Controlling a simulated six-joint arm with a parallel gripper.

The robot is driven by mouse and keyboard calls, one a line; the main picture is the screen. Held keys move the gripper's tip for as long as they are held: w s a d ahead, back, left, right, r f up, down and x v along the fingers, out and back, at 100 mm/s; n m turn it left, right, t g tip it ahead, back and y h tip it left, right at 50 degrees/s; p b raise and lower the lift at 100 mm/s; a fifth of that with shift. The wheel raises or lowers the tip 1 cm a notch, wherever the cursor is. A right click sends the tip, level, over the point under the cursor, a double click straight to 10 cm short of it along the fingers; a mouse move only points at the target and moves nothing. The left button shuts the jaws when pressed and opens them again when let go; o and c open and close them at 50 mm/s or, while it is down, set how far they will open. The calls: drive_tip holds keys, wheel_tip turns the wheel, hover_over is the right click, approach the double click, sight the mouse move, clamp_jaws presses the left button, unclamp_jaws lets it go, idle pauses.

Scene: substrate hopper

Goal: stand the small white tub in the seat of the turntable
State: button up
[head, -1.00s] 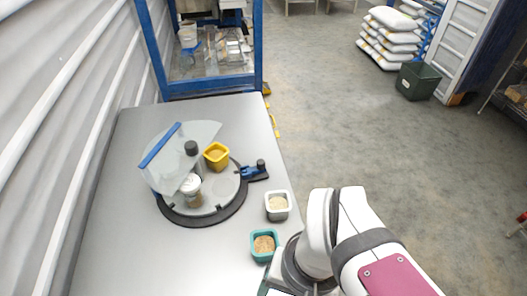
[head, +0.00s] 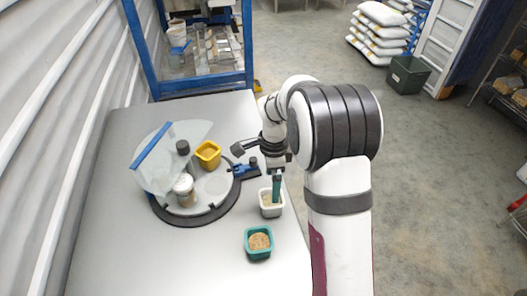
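The small white tub (head: 271,211) stands on the table near its right edge, with pale contents. My gripper (head: 276,190) is right above it, pointing down, with a teal finger reaching to the tub's rim or into its mouth. I cannot tell whether the fingers grip the tub wall. The turntable (head: 215,211) is left of the tub, a round grey disc on a dark base. A yellow tub (head: 208,154) and a white-lidded jar (head: 184,188) stand on it. A pale round spot on its right side looks bare. A clear cover partly hides its left and back.
A teal tub (head: 259,241) with tan grains stands in front of the white tub. A blue clamp (head: 243,170) sits at the turntable's right edge. A dark knob (head: 183,147) rises at its middle. A blue-framed cabinet (head: 195,85) stands behind the table. The table's front left is clear.

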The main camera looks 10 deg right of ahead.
wheel_tip(320, 180, down, 8)
drive_tip(key=shift+s+f, duration=0.1)
idle(0.4)
drive_tip(key=c, duration=1)
drive_tip(key=shift+r, duration=0.2)
wheel_tip(320, 180, up, 5)
drive_tip(key=shift+f, duration=0.1)
